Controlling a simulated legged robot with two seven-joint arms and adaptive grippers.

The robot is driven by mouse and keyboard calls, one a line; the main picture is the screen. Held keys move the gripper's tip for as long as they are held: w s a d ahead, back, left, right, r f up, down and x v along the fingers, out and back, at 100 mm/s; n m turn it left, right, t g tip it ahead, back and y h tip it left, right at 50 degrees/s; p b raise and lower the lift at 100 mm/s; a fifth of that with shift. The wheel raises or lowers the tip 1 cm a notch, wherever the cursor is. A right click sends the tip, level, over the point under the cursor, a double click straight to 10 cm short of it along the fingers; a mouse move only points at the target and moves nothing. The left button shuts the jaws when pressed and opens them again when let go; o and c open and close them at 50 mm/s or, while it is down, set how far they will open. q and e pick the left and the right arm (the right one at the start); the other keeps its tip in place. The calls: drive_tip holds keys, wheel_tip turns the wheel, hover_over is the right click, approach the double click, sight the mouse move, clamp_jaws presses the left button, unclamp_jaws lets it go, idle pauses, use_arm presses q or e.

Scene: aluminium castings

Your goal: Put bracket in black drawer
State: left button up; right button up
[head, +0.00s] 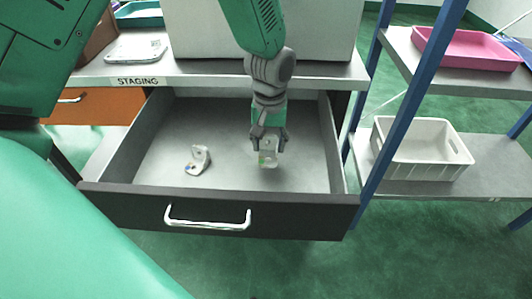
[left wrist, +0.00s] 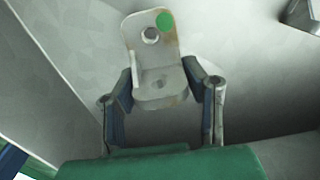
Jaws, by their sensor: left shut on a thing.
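The black drawer (head: 150,212) is pulled open below the staging bench. My left gripper (head: 268,147) is inside the drawer's outline, pointing down. It is shut on a metal bracket (head: 268,158) with a green dot. In the left wrist view this bracket (left wrist: 152,60) shows its hole and green dot, with the fingers (left wrist: 162,100) on both sides of its lower part. Whether the bracket touches the drawer floor I cannot tell. A second bracket (head: 198,160) with a blue mark lies on the drawer floor to the left. My right gripper is not in view.
The staging bench (head: 200,75) is above the drawer, with a grey casting (head: 137,50) on it and a large pale box (head: 330,30). An orange drawer (head: 95,108) is at left. A shelf with blue posts at right holds a white crate (head: 415,165) and a pink tray (head: 465,48).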

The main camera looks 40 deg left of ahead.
sight(268, 148)
use_arm(q)
drive_tip(key=f, duration=0.1)
drive_tip(key=f+b, duration=0.1)
drive_tip(key=f, duration=0.2)
drive_tip(key=shift+a+f, duration=0.1)
drive_tip(key=shift+a, duration=0.2)
drive_tip(key=shift+d, duration=0.15)
drive_tip(key=o, duration=1.2)
drive_tip(key=shift+d, duration=0.1)
wheel_tip(268, 148, up, 12)
drive_tip(key=p, duration=0.4)
drive_tip(key=shift+r, duration=0.2)
